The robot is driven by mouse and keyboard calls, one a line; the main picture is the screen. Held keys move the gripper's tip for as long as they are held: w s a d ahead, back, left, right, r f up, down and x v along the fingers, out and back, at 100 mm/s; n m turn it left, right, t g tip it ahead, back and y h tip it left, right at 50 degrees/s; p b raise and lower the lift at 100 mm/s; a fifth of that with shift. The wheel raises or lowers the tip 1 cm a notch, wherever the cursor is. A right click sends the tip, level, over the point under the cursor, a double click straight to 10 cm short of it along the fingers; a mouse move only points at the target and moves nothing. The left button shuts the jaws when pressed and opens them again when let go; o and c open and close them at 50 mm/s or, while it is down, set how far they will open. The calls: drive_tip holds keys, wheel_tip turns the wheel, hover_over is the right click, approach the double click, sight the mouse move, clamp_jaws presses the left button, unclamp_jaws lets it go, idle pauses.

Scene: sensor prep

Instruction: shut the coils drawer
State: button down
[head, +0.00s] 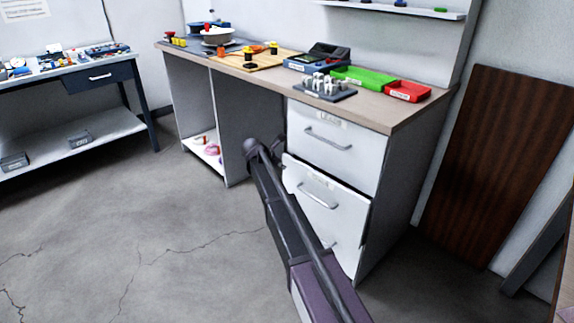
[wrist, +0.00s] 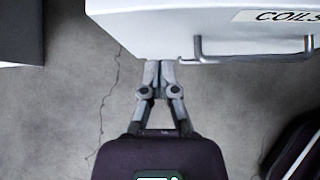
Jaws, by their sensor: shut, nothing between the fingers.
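The coils drawer (wrist: 185,22) shows in the wrist view as a white front with a "COILS" label and a grey bar handle (wrist: 250,58). In the head view, the white drawer (head: 345,208) below the top one stands slightly out from the cabinet; its label is too small to read. My gripper (wrist: 158,66) is shut and empty. Its fingertips are at the edge of the coils drawer front, left of the handle; I cannot tell whether they touch. In the head view my arm hides part of the lower drawers, and my gripper (head: 279,160) is by their left side.
A closed-looking top drawer (head: 332,142) sits under the worktop (head: 378,112), which carries green and red trays (head: 362,77), a rack and a device. A brown board (head: 500,165) leans at the right. A side table (head: 70,134) stands left. Grey floor in front is clear.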

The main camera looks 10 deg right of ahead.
drive_tip(key=p+v, duration=0.7)
drive_tip(key=v, duration=0.3)
drive_tip(key=shift+s+a, duration=0.15)
drive_tip(key=shift+a, duration=0.1)
drive_tip(key=s+d+f+b, duration=0.1)
drive_tip(key=s+d, duration=1)
drive_tip(key=s, duration=0.3)
drive_tip(key=shift+s, duration=0.2)
drive_tip(key=shift+d+f, duration=0.1)
